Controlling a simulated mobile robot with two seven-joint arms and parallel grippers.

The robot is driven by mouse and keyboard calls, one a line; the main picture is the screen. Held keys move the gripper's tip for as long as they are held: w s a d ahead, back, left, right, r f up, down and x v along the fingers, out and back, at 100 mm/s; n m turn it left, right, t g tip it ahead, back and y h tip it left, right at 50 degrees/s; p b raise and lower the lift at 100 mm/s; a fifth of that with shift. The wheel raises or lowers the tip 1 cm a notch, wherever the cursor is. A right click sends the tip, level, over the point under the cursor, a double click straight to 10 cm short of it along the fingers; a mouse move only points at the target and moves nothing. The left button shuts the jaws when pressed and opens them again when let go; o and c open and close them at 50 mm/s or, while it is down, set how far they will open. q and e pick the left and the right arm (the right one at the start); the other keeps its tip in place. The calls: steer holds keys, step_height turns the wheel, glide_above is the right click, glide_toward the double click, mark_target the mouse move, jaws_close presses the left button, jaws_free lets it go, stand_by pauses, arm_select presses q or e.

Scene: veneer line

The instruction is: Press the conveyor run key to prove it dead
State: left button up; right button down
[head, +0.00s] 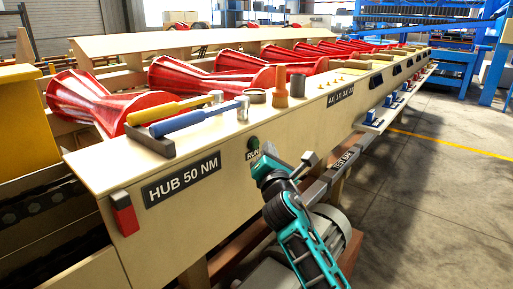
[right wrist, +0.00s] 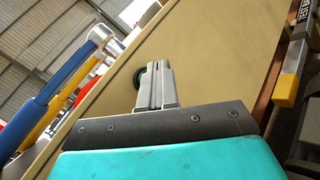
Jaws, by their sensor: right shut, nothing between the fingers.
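The conveyor run key is a round green button (head: 253,142) in a dark ring above a RUN label (head: 253,155), on the front face of the tan conveyor frame (head: 215,160). My right gripper (head: 266,150) is shut and empty, just right of the key in the head view. In the right wrist view its closed fingers (right wrist: 153,68) point at the panel, and the dark green-edged key (right wrist: 138,77) shows partly behind them. I cannot tell whether the fingertips touch the key. My left gripper is not in view.
A yellow-handled tool (head: 168,110) and a blue-handled tool (head: 200,117) lie on the frame's top ledge, near red rollers (head: 95,98). A red box (head: 123,213) sits beside the HUB 50 NM label (head: 182,178). A TEST BAR (head: 335,168) juts out right of my gripper. Open floor lies right.

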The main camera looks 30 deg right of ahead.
steer(key=shift+w, duration=0.2)
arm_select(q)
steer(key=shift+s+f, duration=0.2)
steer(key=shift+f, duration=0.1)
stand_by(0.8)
arm_select(e)
steer(key=shift+w+a, duration=0.1)
stand_by(0.8)
steer(key=shift+w+a, duration=0.15)
steer(key=shift+w, duration=0.15)
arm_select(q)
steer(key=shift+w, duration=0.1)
arm_select(e)
steer(key=shift+w+a, duration=0.15)
steer(key=shift+w, duration=0.2)
stand_by(0.5)
arm_select(q)
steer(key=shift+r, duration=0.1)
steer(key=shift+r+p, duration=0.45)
steer(key=shift+p, duration=0.05)
arm_select(e)
steer(key=shift+s+d, duration=0.35)
steer(key=shift+s, duration=0.45)
